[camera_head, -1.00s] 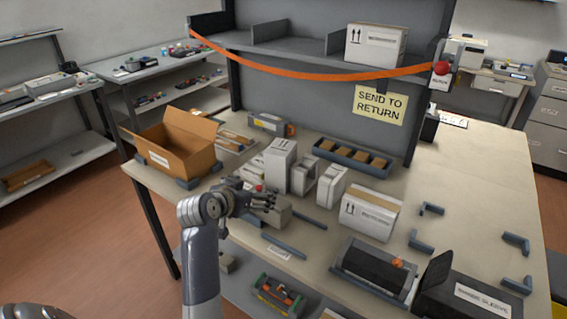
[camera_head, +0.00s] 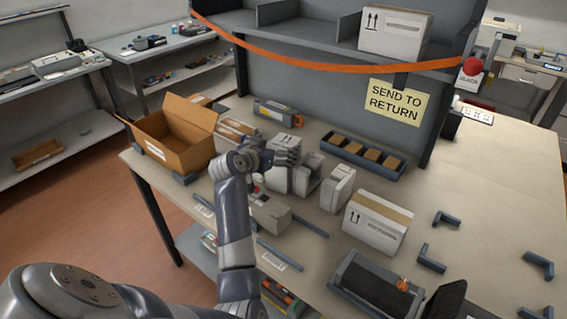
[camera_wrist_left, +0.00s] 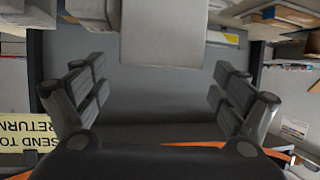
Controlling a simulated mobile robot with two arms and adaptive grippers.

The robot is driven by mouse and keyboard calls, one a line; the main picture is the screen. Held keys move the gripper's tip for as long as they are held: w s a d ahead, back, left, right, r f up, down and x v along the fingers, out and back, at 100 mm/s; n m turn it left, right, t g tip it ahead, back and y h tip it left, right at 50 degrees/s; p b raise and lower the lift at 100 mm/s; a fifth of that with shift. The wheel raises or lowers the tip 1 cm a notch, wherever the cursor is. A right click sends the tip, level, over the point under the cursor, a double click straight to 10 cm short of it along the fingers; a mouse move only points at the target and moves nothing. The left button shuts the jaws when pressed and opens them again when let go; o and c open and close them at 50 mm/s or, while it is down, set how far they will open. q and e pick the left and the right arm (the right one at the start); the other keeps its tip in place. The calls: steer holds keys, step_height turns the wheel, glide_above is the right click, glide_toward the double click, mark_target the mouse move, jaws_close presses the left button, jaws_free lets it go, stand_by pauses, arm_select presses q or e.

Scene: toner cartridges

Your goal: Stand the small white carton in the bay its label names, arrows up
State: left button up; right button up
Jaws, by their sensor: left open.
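Several white cartons stand together at the middle of the table: a tall one (camera_head: 279,178), a smaller one (camera_head: 309,172) and another (camera_head: 338,189). I cannot tell which the task means; their labels are unreadable here. My left gripper (camera_head: 287,157) is at the top of the tall carton and hides part of it. In the left wrist view, the open fingers (camera_wrist_left: 160,95) stand apart with a pale carton face (camera_wrist_left: 165,32) ahead between them, not clasped. The bays are in the grey shelf (camera_head: 285,14) above the table, split by upright dividers. My right gripper is not in view.
An orange strap (camera_head: 330,75) with a red knob (camera_head: 473,66) sags across the shelf front. A yellow "SEND TO RETURN" sign (camera_head: 397,101) hangs below. A larger carton (camera_head: 395,34) occupies a bay. An open cardboard box (camera_head: 178,138) stands left; another arrow-marked carton (camera_head: 376,222) stands right.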

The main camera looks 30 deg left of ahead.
mark_target(283, 144)
arm_select(q)
steer(key=shift+w+f, duration=0.1)
steer(key=shift+w, duration=0.4)
steer(key=p+x, duration=0.1)
steer(key=x, duration=0.2)
steer(key=shift+w+a+f, duration=0.15)
steer(key=shift+w, duration=0.2)
steer(key=shift+w+f, duration=0.15)
steer(key=shift+w, duration=0.3)
steer(key=shift+f, duration=0.1)
steer(key=c, duration=1.8)
steer(key=shift+a, duration=0.1)
steer(key=shift+c, duration=1.3)
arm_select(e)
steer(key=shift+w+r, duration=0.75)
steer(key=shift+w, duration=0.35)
arm_select(q)
steer(key=shift+r, duration=0.2)
